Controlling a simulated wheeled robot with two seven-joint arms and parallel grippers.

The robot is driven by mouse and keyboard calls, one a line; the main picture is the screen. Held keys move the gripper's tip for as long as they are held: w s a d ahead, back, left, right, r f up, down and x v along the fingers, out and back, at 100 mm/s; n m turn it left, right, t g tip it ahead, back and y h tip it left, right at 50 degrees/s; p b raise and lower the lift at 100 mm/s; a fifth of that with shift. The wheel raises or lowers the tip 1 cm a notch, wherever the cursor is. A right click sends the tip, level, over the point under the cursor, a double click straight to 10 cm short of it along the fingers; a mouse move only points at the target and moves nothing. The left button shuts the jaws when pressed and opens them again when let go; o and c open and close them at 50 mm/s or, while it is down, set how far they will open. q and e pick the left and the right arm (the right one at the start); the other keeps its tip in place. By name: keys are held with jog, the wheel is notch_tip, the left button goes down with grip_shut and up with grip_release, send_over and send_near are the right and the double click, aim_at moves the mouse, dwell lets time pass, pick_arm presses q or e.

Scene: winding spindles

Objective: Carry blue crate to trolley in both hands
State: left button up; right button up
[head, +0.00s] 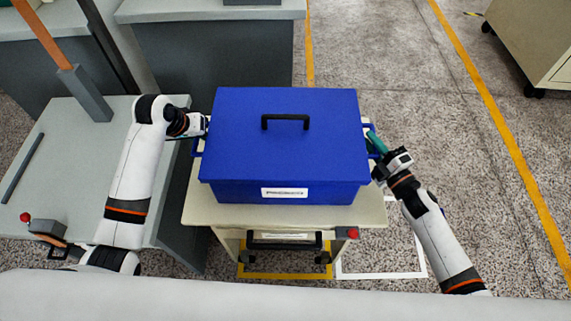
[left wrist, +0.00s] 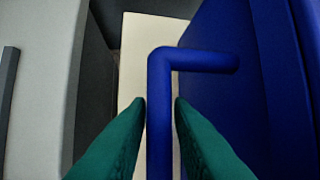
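The blue crate (head: 285,140), lidded with a black top handle and a white front label, is level over the beige top of a small wheeled cart (head: 205,213), which looks like the trolley. I cannot tell whether it rests there or hangs just above. My left gripper (head: 205,125) is at the crate's left side. In the left wrist view its green fingers (left wrist: 160,105) close on both sides of the crate's blue side handle (left wrist: 160,130). My right gripper (head: 375,142) is at the right side handle, a green finger showing; its grip is hidden.
A grey table (head: 75,125) stands close on the left, with a dark bar on it. Another grey table (head: 215,14) is behind. A beige cabinet on wheels (head: 528,35) stands at the far right. Speckled floor with yellow lines (head: 500,115) is clear to the right.

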pick_arm(q)
jog(key=shift+o, duration=1.1)
jog(key=shift+r, duration=0.1)
pick_arm(e)
jog(key=shift+o, duration=1.1)
jog(key=shift+r, duration=0.15)
jog(key=shift+s, duration=0.1)
pick_arm(q)
jog(key=v, duration=1.2)
pick_arm(e)
jog(key=v, duration=1.2)
